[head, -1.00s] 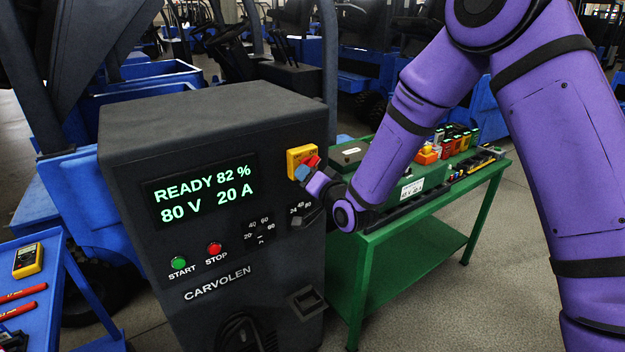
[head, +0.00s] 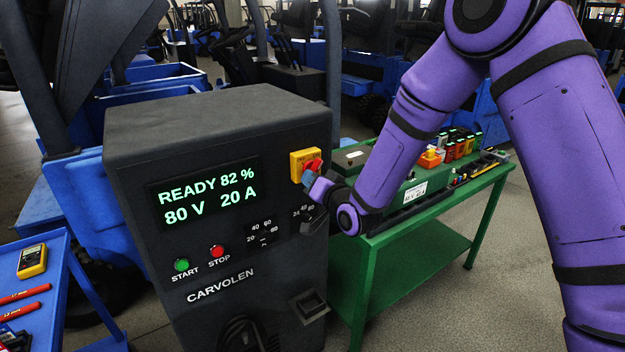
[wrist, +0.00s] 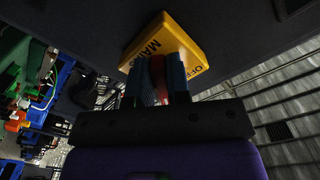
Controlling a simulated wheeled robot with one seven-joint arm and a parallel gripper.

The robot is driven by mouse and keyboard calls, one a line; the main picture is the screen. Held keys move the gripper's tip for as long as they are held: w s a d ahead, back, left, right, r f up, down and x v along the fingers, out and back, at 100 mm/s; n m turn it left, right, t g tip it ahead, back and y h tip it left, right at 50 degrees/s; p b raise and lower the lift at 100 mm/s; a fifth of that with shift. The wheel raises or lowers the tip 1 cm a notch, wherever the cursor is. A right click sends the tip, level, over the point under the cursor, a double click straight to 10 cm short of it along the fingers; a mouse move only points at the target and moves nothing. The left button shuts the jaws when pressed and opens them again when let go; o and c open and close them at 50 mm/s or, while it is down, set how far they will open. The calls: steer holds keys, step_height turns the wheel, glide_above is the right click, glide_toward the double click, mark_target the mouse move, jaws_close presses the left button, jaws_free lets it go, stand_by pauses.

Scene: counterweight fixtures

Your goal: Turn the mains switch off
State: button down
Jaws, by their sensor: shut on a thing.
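The mains switch is a yellow plate (head: 299,157) with a red handle (head: 313,165) at the upper right of the charger's front face. In the wrist view the plate (wrist: 190,40) carries the words MAINS and OFF. The red handle (wrist: 158,78) stands between the two blue fingers of my gripper (wrist: 159,82), which is shut on it. In the head view my gripper (head: 309,178) reaches the handle from the lower right and hides part of it. The display (head: 208,191) is lit and reads READY 82 %, 80 V, 20 A.
The dark charger (head: 180,130) also carries a green START button (head: 181,265), a red STOP button (head: 217,251) and dials below the switch. A green bench (head: 400,240) with coloured items stands close on the right. A blue cart (head: 60,290) is at the left.

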steer(key=shift+w+a+r+n, duration=0.1)
steer(key=shift+w+n, duration=0.1)
steer(key=shift+n, duration=0.8)
steer(key=shift+w+n, duration=0.1)
steer(key=shift+n, duration=0.9)
steer(key=shift+w+d+n, duration=0.1)
steer(key=shift+d+n, duration=0.2)
steer(key=shift+n, duration=0.7)
steer(key=shift+w+d+n, duration=0.1)
steer(key=shift+n, duration=0.8)
steer(key=shift+w+d+n, duration=0.1)
steer(key=shift+d+n, duration=0.1)
steer(key=shift+n, duration=1)
